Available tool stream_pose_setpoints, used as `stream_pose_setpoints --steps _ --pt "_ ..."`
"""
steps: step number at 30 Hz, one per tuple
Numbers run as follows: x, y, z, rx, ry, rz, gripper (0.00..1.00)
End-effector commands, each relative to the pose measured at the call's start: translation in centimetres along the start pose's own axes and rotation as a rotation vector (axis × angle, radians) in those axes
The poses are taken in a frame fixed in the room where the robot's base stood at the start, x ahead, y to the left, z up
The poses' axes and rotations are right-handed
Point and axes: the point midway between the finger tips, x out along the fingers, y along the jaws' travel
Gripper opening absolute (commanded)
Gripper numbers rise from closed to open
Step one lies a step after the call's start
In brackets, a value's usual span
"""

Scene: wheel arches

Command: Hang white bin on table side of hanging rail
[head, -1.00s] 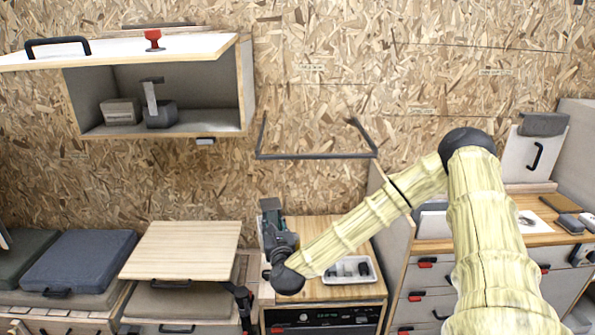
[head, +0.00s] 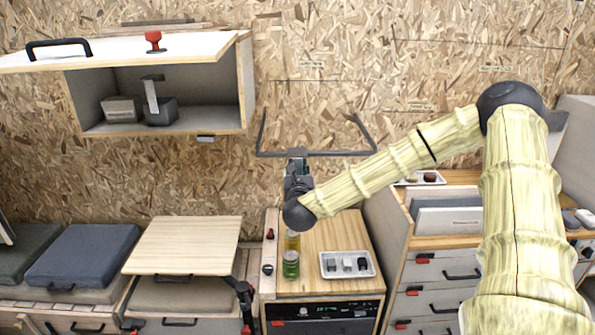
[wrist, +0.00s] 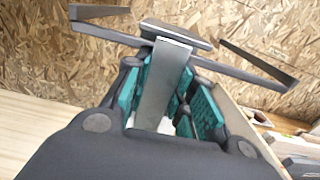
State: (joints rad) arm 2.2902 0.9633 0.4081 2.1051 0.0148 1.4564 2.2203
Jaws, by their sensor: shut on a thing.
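My gripper (head: 297,162) is raised over the counter, near the left front corner of the dark hanging rail (head: 335,153) on the chipboard wall. In the wrist view my gripper (wrist: 166,92) has its teal pads shut on a flat light grey strip (wrist: 162,85). A darker flat plate (wrist: 175,33) tops this strip. The rail (wrist: 240,70) shows behind and beyond it; I cannot tell whether they touch. The held thing's lower part is hidden, so I cannot tell whether it is the white bin. No other clear white bin shows.
The wooden counter (head: 325,230) under my gripper holds a green jar (head: 291,265), a yellow jar (head: 293,240) and a white tray (head: 347,264) of small things. An open wall cabinet (head: 243,85) is at upper left. Drawers (head: 430,275) stand at right.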

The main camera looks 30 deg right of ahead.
Motion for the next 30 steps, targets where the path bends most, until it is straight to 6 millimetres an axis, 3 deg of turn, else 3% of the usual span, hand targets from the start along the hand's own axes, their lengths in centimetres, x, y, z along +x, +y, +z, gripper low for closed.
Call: stream_pose_setpoints --steps 27,30 --pt "5.5 0.1 0.2 -0.001 -0.001 0.002 0.01" --pt "5.4 0.1 -0.9 0.001 0.0 0.002 0.01"
